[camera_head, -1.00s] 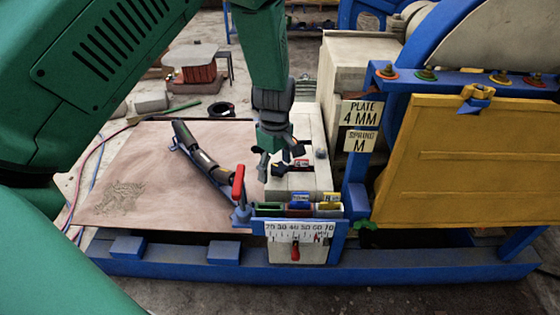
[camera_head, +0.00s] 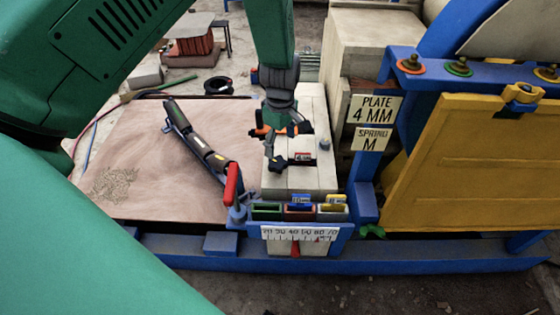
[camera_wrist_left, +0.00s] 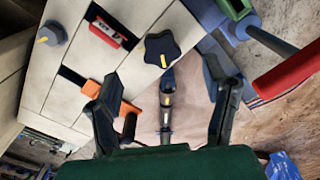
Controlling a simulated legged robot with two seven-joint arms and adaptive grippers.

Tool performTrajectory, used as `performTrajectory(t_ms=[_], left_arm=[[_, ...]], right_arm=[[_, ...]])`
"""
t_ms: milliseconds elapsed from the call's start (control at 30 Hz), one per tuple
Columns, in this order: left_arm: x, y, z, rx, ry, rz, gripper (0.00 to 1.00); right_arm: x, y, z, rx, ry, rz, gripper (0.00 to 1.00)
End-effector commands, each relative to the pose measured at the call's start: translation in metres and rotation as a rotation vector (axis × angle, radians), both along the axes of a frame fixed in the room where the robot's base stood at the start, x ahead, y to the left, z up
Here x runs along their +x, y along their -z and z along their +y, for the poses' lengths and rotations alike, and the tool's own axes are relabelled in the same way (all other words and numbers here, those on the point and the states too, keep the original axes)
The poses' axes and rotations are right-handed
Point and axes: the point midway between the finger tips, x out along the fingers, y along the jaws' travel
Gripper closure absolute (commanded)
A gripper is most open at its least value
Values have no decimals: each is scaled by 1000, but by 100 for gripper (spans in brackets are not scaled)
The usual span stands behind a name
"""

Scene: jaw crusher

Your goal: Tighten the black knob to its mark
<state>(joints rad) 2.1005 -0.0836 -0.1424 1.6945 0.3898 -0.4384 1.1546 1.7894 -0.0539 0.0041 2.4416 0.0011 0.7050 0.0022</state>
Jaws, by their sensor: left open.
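The black star-shaped knob (camera_wrist_left: 162,48) with a yellow mark sits on the pale block, beside a red tag (camera_wrist_left: 108,30). In the head view the knob (camera_head: 280,163) shows as a dark shape left of the red tag (camera_head: 303,156), partly behind a finger. My left gripper (camera_head: 288,142) is open above the block. In the left wrist view its two fingers (camera_wrist_left: 168,88) stand apart, with the knob beyond them and nothing gripped. My right gripper does not show.
A grey round knob (camera_wrist_left: 48,35) and an orange part (camera_wrist_left: 100,90) are close by. A red-handled lever (camera_head: 232,185) stands at the block's front left, above a scale plate (camera_head: 295,235). A dark cylinder assembly (camera_head: 200,145) lies on the brown board (camera_head: 120,165).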

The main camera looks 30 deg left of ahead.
Motion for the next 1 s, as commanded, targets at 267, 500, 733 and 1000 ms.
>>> performTrajectory(t_ms=[267,500,733,1000], left_arm=[[-1,61,7,-8,-3,2,32],[0,83,3,-2,-1,0,32],[0,85,0,1,-2,-1,32],[0,87,5,-5,-2,-1,82]], right_arm=[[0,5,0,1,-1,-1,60],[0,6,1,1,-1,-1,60],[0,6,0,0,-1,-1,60],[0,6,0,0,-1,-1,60]])
